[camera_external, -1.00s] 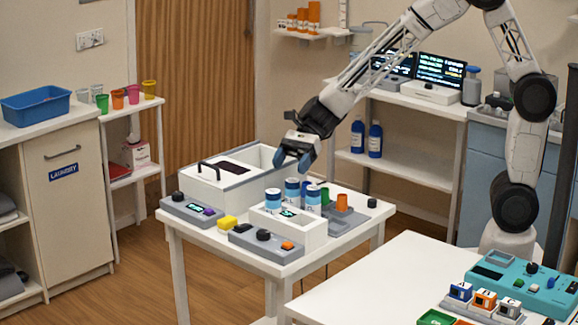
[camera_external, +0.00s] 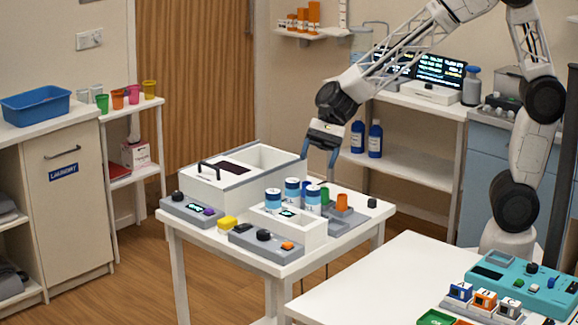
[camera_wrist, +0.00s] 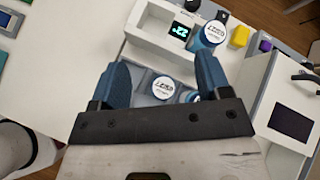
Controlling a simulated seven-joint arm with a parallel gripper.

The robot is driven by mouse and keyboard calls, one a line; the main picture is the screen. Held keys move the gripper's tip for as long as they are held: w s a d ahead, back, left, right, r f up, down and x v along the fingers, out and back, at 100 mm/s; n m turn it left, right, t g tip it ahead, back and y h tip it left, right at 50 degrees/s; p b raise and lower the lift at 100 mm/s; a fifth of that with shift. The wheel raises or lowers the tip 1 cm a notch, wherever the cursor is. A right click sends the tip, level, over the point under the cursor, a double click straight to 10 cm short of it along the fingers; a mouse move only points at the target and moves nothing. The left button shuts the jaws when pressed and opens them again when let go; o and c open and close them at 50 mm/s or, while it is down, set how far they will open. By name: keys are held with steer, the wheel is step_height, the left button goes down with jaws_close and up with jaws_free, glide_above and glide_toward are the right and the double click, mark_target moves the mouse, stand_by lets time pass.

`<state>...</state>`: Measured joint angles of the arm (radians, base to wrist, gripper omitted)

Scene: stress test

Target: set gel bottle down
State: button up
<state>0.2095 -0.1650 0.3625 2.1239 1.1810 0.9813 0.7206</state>
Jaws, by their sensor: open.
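Several blue-and-white bottles stand close together on the white table, including a left one (camera_external: 273,201), a middle one (camera_external: 292,189) and a right one (camera_external: 313,201). They are at or in a white box with a lit display (camera_external: 288,228), which also shows in the wrist view (camera_wrist: 150,25). I cannot tell which is the gel bottle. My gripper (camera_external: 319,164) is open above the table, fingers down, behind and above the bottles. In the wrist view, a white-capped bottle (camera_wrist: 163,87) appears between the spread fingertips (camera_wrist: 163,66), not visibly gripped.
A large white bin with a handle (camera_external: 225,190) stands at the back left. A grey control unit (camera_external: 265,245), a yellow block (camera_external: 228,222), an orange cup (camera_external: 342,202) and a green cup (camera_external: 325,196) crowd the table. A second white table (camera_external: 370,280) is at front right.

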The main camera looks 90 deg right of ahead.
steer(key=s+r+n+h, duration=0.2)
steer(key=s+n, duration=0.4)
steer(key=s, duration=0.4)
steer(key=s+d+r+n+g+h, duration=0.1)
steer(key=s+r+n+h, duration=0.1)
steer(key=s+n+h, duration=0.2)
steer(key=s+r+n+g+h, duration=0.1)
steer(key=s+n+h, duration=0.2)
steer(key=s+n, duration=0.6)
steer(key=shift+s+d+r+n+h, duration=0.3)
steer(key=shift+s+r, duration=0.1)
steer(key=shift+s, duration=3.25)
